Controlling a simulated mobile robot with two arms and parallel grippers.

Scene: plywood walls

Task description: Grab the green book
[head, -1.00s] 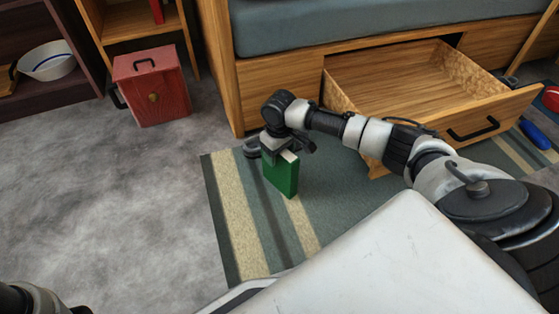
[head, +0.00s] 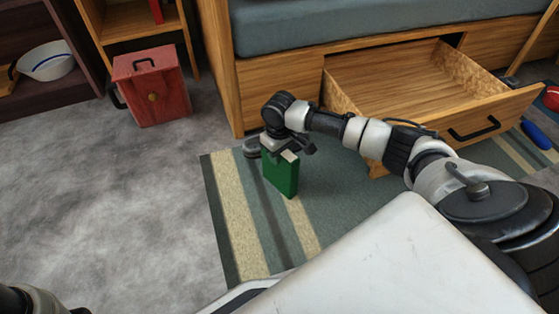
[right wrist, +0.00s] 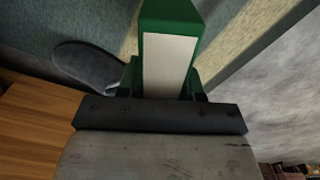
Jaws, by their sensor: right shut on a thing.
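The green book (head: 281,175) stands upright on the striped rug in the head view, below my right gripper (head: 287,152). My right gripper is shut on the top part of the book. In the right wrist view the book (right wrist: 168,60) shows its pale page edge and green covers between the fingers (right wrist: 165,88). The head view does not clearly show whether the book's lower edge touches the rug. My left arm shows only as a bit of a link at the lower left corner; its gripper is out of view.
An open, empty wooden drawer (head: 405,85) juts out under the bed, right of my right gripper. A red box (head: 152,88) stands on the grey floor at left. A dark rounded object (head: 251,147) lies beside the book. The striped rug (head: 240,220) is clear in front.

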